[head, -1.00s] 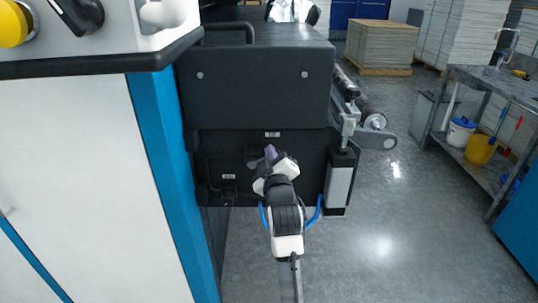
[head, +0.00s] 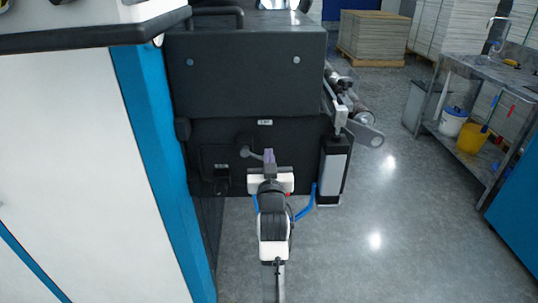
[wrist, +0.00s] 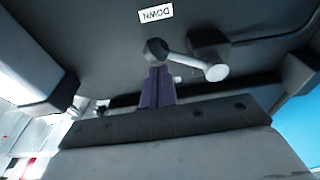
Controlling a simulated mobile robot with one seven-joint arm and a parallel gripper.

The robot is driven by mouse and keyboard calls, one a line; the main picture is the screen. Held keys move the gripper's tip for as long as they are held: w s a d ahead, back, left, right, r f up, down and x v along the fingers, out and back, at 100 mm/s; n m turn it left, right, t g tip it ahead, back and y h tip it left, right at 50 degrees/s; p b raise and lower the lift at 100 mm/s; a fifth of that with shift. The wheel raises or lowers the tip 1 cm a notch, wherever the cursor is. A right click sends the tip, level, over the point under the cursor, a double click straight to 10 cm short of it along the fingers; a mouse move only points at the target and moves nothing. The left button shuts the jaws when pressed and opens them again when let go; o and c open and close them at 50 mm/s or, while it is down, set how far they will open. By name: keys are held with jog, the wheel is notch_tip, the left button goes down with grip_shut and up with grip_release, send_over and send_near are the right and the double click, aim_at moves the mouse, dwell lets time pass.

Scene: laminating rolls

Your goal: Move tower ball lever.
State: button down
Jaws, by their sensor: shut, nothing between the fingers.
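The ball lever (head: 254,154) is a short grey arm on the black lower panel of the machine. In the wrist view its light round hub end (wrist: 215,72) is at the right and its dark ball (wrist: 155,50) is at upper centre. My gripper (head: 269,155) has its purple fingers shut and empty. In the wrist view the fingertips (wrist: 156,70) are right at the ball, which shows just beyond them. Whether they touch it I cannot tell. A label (wrist: 156,13) reading DOWN, upside down in this view, is beyond the ball.
A white and blue cabinet (head: 90,130) closes off the left. A steel bench (head: 470,120) stands far right. The floor between is clear.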

jog(key=shift+f, duration=0.3)
dwell(0.5)
jog(key=r+p, duration=0.2)
jog(key=r, duration=0.1)
jog(key=r+p, duration=0.1)
jog(key=shift+w+r, duration=0.15)
jog(key=shift+w, duration=0.2)
jog(key=s+f+b, duration=0.2)
jog(key=s+b, duration=0.1)
jog(key=s, duration=0.7)
